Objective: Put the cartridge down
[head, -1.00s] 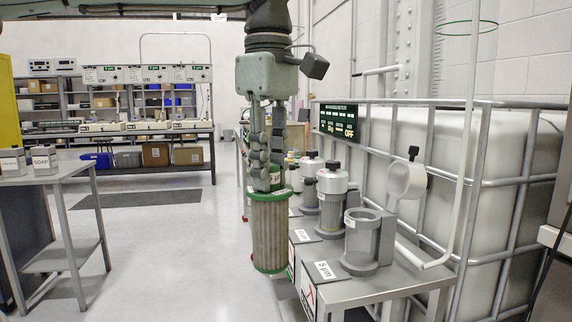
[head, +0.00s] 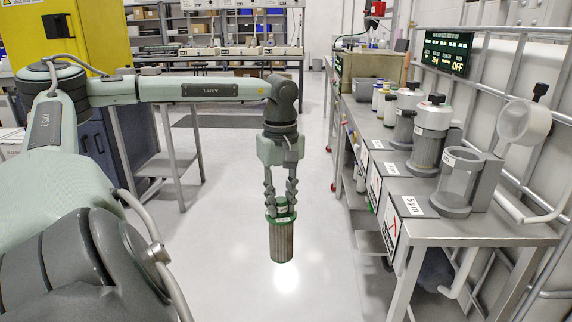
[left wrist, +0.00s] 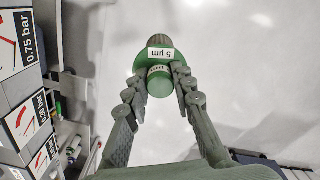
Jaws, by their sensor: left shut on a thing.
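The cartridge (head: 281,240) is a pleated grey cylinder with a green cap, hanging upright in the head view. My left gripper (head: 281,203) is shut on its green top and holds it in the air over the floor, left of the bench. In the left wrist view the cartridge (left wrist: 160,72) shows its green cap and a "5 µm" label between the fingers. An open, clear, empty-looking housing (head: 457,182) stands on the bench with a "5 µm" label in front of it. My right gripper is not in view.
The grey bench (head: 472,232) runs along the right, with closed housings (head: 430,135) behind the open one. Open floor (head: 230,270) lies below the cartridge.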

